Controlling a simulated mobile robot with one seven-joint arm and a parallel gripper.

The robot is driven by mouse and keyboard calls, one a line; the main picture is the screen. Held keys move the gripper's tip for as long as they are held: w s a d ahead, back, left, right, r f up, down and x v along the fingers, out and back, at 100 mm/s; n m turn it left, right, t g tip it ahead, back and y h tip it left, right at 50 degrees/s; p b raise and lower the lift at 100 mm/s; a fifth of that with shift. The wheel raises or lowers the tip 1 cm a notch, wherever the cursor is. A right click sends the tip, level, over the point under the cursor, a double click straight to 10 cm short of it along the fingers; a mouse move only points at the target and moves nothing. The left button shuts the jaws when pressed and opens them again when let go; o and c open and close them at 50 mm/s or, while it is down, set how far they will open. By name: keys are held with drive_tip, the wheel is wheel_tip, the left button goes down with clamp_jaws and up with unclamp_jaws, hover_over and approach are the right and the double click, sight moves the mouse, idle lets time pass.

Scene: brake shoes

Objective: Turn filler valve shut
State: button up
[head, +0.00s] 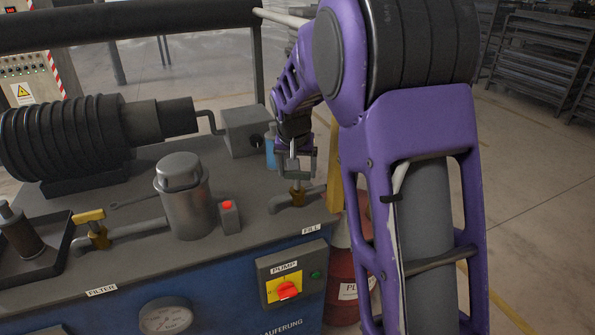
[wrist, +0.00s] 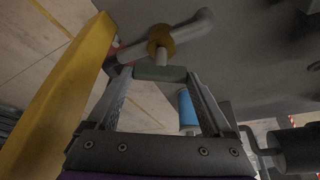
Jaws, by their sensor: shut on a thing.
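The filler valve (head: 297,197) has a brass-coloured body on a grey pipe, at the right end of the bench near the FILL label. In the wrist view its brass body (wrist: 160,40) sits on the pipe just past my fingertips. My gripper (head: 295,172) is directly above the valve, pointing down. In the wrist view my gripper (wrist: 159,75) has a grey-green handle (wrist: 160,73) spanning between its fingertips, and it is shut on this handle. In the head view the fingers largely hide the handle.
A yellow-handled valve (head: 92,230) is near the FILTER label. A grey canister (head: 183,195), a red-buttoned box (head: 229,216) and a grey block (head: 245,130) stand on the bench. A yellow post (wrist: 60,95) rises close beside my gripper. A red drum (head: 343,290) stands beyond the bench's right edge.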

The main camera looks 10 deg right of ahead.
drive_tip(key=m+h, duration=0.1)
drive_tip(key=m, duration=0.2)
drive_tip(key=m+g+h, duration=0.1)
drive_tip(key=m, duration=0.2)
drive_tip(key=shift+w+a+g, duration=0.1)
drive_tip(key=shift+a+g, duration=0.1)
drive_tip(key=shift+g, duration=0.1)
drive_tip(key=m+g+p, duration=0.1)
drive_tip(key=m, duration=0.2)
drive_tip(key=m+h+p, duration=0.1)
drive_tip(key=m, duration=0.2)
drive_tip(key=shift+w+g+p, duration=0.1)
drive_tip(key=shift+g+p, duration=0.2)
drive_tip(key=shift+g, duration=0.1)
drive_tip(key=o, duration=1.1)
drive_tip(key=shift+o, duration=0.2)
drive_tip(key=p+v, duration=0.2)
drive_tip(key=v, duration=1.5)
drive_tip(key=shift+a+r, duration=0.15)
drive_tip(key=shift+r, duration=0.05)
drive_tip(key=shift+w+r, duration=0.1)
